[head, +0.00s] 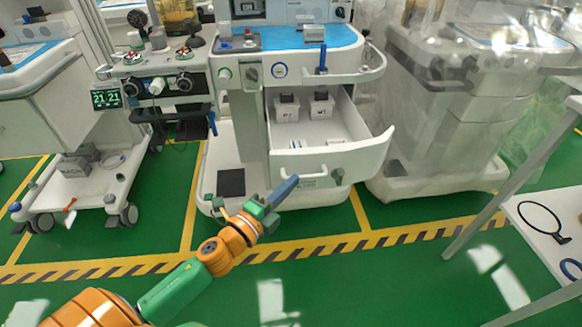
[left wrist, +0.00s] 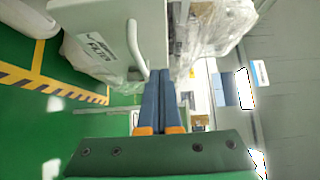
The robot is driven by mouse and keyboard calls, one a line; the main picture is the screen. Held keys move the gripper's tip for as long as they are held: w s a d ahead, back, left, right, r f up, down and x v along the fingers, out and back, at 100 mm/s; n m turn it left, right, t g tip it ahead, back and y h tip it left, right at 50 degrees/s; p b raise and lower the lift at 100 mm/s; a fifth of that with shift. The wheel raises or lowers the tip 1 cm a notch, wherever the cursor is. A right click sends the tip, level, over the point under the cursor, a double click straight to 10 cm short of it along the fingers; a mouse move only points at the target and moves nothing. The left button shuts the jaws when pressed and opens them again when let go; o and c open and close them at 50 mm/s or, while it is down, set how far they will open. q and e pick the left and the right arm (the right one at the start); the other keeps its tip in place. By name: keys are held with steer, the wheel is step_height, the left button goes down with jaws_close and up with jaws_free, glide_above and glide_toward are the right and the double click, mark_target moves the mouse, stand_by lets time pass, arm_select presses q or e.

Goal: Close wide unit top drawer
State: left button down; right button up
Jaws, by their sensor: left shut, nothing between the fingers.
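The wide unit's top drawer (head: 345,162) is pulled open in the head view. Its white front has a bar handle (head: 303,175), and two small white bins (head: 287,108) stand inside. My left gripper (head: 295,181) is shut and empty, its blue fingers overlapping the lower left part of the drawer front, near the handle. I cannot tell if they touch. In the left wrist view the shut fingers (left wrist: 163,75) point up beside the drawer front (left wrist: 90,28), with its handle (left wrist: 134,48) just to their left. My right gripper is not in view.
A plastic-covered cart (head: 450,115) stands close to the right of the unit. A cart with a green display (head: 105,98) stands to the left. A white table (head: 545,240) is at the right edge. The green floor (head: 350,275) in front is mostly clear.

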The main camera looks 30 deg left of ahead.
mark_target(301, 159)
arm_select(q)
steer(key=w, duration=0.2)
steer(key=w+a, duration=0.1)
steer(key=w, duration=0.1)
steer(key=shift+a, duration=0.15)
steer(key=shift+w+a+f, duration=0.1)
steer(key=shift+w+a, duration=0.2)
steer(key=shift+w, duration=0.15)
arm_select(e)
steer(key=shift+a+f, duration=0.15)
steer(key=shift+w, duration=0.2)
arm_select(q)
steer(key=shift+w, duration=0.1)
